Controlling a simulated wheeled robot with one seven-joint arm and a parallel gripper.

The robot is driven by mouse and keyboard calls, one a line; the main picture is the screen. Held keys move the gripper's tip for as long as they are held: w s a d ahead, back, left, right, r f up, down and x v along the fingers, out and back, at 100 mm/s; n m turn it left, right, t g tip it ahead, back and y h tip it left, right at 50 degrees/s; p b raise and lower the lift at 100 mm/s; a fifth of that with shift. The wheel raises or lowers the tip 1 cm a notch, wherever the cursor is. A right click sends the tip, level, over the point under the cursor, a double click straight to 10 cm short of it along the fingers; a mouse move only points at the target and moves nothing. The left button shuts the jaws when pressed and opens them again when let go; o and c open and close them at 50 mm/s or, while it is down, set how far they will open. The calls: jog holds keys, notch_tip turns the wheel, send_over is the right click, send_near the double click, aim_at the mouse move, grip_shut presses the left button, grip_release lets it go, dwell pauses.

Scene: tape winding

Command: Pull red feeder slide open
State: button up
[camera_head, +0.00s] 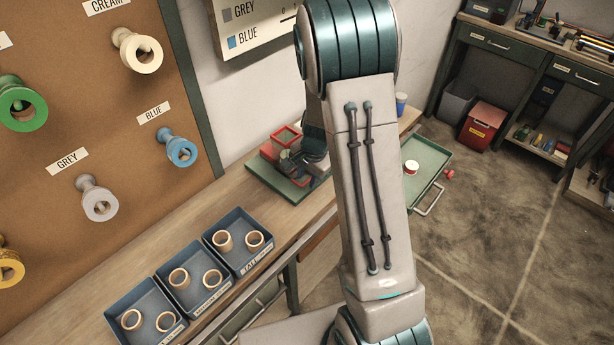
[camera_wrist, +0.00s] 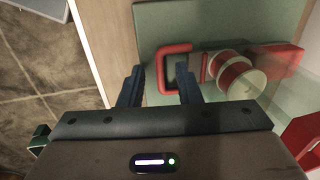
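The red feeder slide (camera_wrist: 272,62) shows in the wrist view, lying on a pale green base (camera_wrist: 215,25). Its red loop handle (camera_wrist: 163,70) points toward the left. A clear-topped spool with red winding (camera_wrist: 232,75) sits on the slide. My gripper (camera_wrist: 160,82) is open. One dark finger stands left of the handle's outer bar and the other appears within the loop, with visible gaps on both sides. In the head view, the green feeder base (camera_head: 292,190) is on the bench, and my gripper and arm cover much of the feeder.
Blue trays (camera_head: 148,305) with several wooden rings stand along the bench at lower left. A pegboard (camera_head: 90,120) with coloured spools rises behind. A green drawer (camera_head: 425,160) stands out right of my arm, holding a small red-and-white spool. Another red part (camera_wrist: 305,140) is at the wrist view's right edge.

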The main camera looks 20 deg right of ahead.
jog(key=shift+f, duration=0.25)
grip_shut()
jog(key=shift+s+d+f+b, duration=0.1)
jog(key=shift+s+d+b, duration=0.1)
jog(key=shift+s+b, duration=0.15)
jog(key=s+d+b, duration=0.1)
jog(key=s+d, duration=0.1)
jog(key=s, duration=0.1)
jog(key=shift+s+b, duration=0.25)
jog(key=shift+b, duration=0.1)
jog(key=shift+s+d, duration=0.35)
jog(key=shift+s, duration=0.15)
grip_release()
